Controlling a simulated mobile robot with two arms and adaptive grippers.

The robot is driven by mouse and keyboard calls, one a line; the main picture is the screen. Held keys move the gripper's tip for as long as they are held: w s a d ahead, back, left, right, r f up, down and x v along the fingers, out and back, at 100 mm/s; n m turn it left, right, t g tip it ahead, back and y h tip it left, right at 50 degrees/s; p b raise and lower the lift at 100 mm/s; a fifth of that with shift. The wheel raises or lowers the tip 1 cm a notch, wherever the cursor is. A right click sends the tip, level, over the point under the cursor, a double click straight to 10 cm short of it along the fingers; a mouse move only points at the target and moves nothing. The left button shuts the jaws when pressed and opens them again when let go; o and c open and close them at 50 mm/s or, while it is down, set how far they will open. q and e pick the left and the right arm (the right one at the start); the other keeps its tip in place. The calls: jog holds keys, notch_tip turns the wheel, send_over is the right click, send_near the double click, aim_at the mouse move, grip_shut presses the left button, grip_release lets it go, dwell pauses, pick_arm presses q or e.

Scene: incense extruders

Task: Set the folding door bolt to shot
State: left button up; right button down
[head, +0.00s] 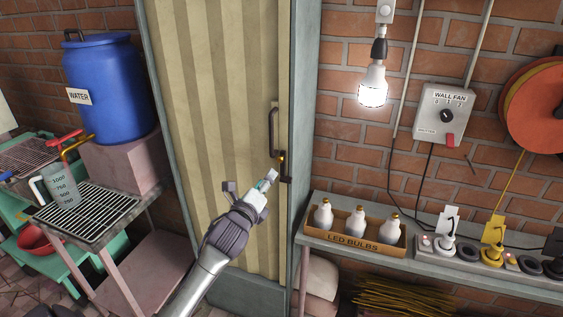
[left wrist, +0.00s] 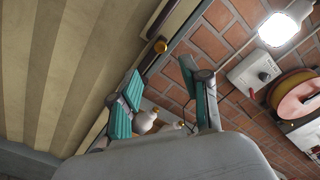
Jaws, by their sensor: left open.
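The beige folding door (head: 205,110) stands closed against its grey-green frame in the head view. Its bolt (head: 282,157) is a small brass-knobbed piece at the door's right edge, below a dark pull handle (head: 273,130). My left gripper (head: 265,182) is just below and left of the bolt knob and partly covers the area around it. In the left wrist view the teal-padded fingers (left wrist: 165,92) are spread apart with nothing between them, and the brass knob (left wrist: 160,46) lies beyond them. I cannot tell how far the bolt is slid. My right gripper is not in view.
Right of the door, a shelf (head: 460,277) holds a box of LED bulbs (head: 352,240) and several plugs. A wall fan switch (head: 446,115) and lit bulb (head: 373,87) are above. A blue water barrel (head: 110,95) and a rack (head: 85,212) stand left.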

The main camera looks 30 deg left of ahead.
aim_at(280, 161)
pick_arm(q)
jog(key=p+x, duration=0.1)
jog(key=x, duration=0.8)
jog(key=shift+w+p, duration=0.4)
grip_shut()
